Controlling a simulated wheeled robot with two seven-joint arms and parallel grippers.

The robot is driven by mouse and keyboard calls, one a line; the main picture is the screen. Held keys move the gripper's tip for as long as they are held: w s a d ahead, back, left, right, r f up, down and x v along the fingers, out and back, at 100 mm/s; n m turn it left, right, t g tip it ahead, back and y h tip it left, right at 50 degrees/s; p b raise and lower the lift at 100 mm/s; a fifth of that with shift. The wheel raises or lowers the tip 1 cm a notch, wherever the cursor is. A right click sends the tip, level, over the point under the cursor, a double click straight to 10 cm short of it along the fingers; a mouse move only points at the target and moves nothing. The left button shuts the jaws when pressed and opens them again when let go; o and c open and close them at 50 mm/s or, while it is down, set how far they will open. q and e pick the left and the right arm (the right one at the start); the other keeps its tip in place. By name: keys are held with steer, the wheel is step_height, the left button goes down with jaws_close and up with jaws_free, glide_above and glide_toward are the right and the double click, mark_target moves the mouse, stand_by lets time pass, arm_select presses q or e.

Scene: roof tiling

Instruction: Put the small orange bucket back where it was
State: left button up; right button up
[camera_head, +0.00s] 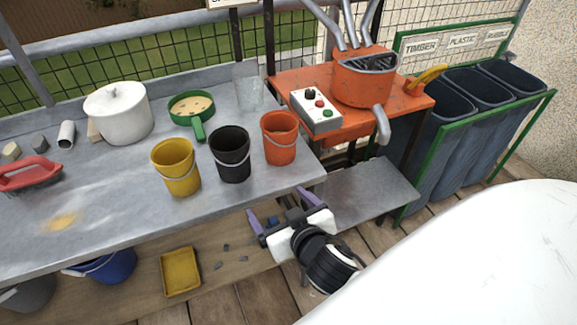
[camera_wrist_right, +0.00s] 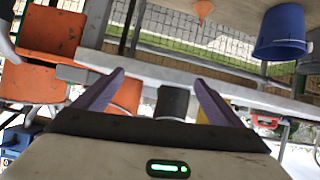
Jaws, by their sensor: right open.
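The small orange bucket (camera_head: 279,140) stands upright on the grey bench near its right end, beside the black bucket (camera_head: 231,155). A yellow bucket (camera_head: 176,168) stands to the left of the black one. My right gripper (camera_head: 279,207) is open and empty, in front of the bench edge, apart from all the buckets. In the right wrist view an orange bucket (camera_wrist_right: 127,95) shows beyond the left finger and the black bucket (camera_wrist_right: 172,102) between the fingers. My left gripper is not in view.
An orange mixer stand (camera_head: 418,97) with a button box (camera_head: 316,111) is right of the bench. A yellow tray (camera_head: 181,271) lies below.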

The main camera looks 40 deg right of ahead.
steer(key=s+a+f+n+g+y, duration=0.1)
steer(key=s+a+f+y, duration=0.1)
steer(key=s+a+f, duration=0.2)
steer(key=s+a+f+n+g+y, duration=0.2)
steer(key=s+a+f+y, duration=0.1)
steer(key=s+f, duration=0.7)
step_height(320, 180, down, 2)
steer(key=shift+s+a+f+g, duration=0.1)
steer(key=shift+s+a+g, duration=0.25)
steer(key=shift+a, duration=0.4)
